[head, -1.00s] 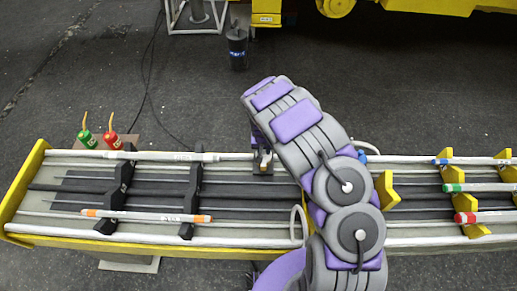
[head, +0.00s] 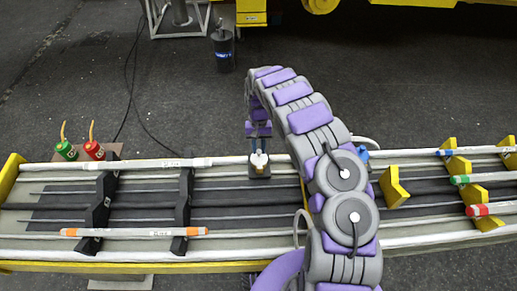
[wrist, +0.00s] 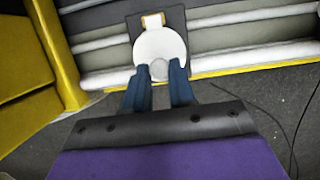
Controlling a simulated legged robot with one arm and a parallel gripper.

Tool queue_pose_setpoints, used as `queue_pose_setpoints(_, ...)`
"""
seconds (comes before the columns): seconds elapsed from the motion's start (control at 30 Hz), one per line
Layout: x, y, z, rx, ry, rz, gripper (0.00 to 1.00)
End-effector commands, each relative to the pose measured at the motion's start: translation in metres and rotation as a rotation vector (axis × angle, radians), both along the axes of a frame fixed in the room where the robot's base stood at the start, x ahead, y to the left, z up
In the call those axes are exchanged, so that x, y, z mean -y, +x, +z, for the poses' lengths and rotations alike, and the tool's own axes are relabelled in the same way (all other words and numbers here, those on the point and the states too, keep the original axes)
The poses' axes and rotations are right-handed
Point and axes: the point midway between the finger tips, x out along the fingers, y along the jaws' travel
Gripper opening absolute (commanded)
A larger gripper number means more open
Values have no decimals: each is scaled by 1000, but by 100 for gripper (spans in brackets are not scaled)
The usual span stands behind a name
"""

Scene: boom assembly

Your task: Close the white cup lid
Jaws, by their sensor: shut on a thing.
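The white lid (wrist: 161,46) shows in the wrist view as a round white disc with a greyer round part at its near edge. A small white and tan piece (wrist: 152,20) sits just beyond it. In the head view the small white cup with its lid (head: 259,159) is on a black block on the bench's far rail. My gripper (wrist: 159,72) has its two dark blue fingers shut on the lid's near edge. The fingers (head: 258,146) come at the cup from the far side in the head view. Whether the lid is fully down cannot be told.
The black block (wrist: 135,28) is fixed to the long railed bench (head: 60,215). Marked tubes lie along both sides, with yellow brackets at right. The floor behind the bench is mostly clear.

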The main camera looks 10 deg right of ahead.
Motion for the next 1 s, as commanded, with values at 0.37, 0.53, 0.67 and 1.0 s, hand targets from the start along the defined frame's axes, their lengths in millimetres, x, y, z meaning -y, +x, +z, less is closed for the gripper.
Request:
queue_pose_setpoints(0.37, 0, 6, -2, -39, 6, 1, 0)
queue_pose_setpoints(0.53, 0, 6, -2, -42, 5, 2, 0)
queue_pose_setpoints(0.67, 0, 6, -3, -43, 5, 2, 0)
queue_pose_setpoints(1.0, 0, 4, -2, -46, 5, 2, 48)
